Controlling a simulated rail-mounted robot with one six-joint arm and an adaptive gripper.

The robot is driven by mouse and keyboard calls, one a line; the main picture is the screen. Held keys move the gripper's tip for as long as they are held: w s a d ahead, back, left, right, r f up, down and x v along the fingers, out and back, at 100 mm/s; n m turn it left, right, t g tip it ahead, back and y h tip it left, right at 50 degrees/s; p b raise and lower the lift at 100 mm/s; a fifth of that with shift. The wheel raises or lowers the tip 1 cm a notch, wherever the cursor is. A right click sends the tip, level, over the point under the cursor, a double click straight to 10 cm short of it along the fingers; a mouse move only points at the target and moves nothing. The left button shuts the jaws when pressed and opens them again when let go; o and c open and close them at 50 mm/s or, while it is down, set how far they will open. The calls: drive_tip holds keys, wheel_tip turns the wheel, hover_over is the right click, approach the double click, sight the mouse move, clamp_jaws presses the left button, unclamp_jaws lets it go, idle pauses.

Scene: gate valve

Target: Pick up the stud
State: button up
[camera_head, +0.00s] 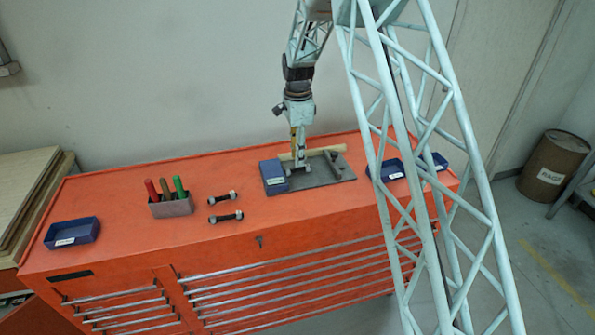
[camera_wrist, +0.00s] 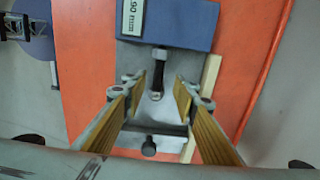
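In the wrist view a dark stud (camera_wrist: 155,78), with a pale nut-like end at the top, lies on a grey plate (camera_wrist: 132,62). My gripper (camera_wrist: 160,92) is open, its two yellow-padded fingers on either side of the stud, with visible gaps to it. I cannot tell how far the tips are above the plate. In the head view my gripper (camera_head: 298,160) points down over the grey plate (camera_head: 318,181); the stud is not clear there. Two similar dark studs, an upper one (camera_head: 222,198) and a lower one (camera_head: 226,217), lie left of the plate.
A blue box (camera_head: 273,176) labelled 90 mm is beside the plate's left end. A wooden strip (camera_head: 343,150) runs behind; a dark bar piece (camera_head: 334,163) lies right of my gripper. A tool holder (camera_head: 172,206) and blue tray (camera_head: 73,233) stand further left on the orange cabinet (camera_head: 125,240).

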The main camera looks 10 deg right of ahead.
sight(297, 170)
drive_tip(key=shift+s+f+p, duration=0.15)
drive_tip(key=shift+f+p, duration=0.15)
drive_tip(key=shift+f, duration=2.3)
drive_tip(key=shift+c, duration=0.8)
clamp_jaws()
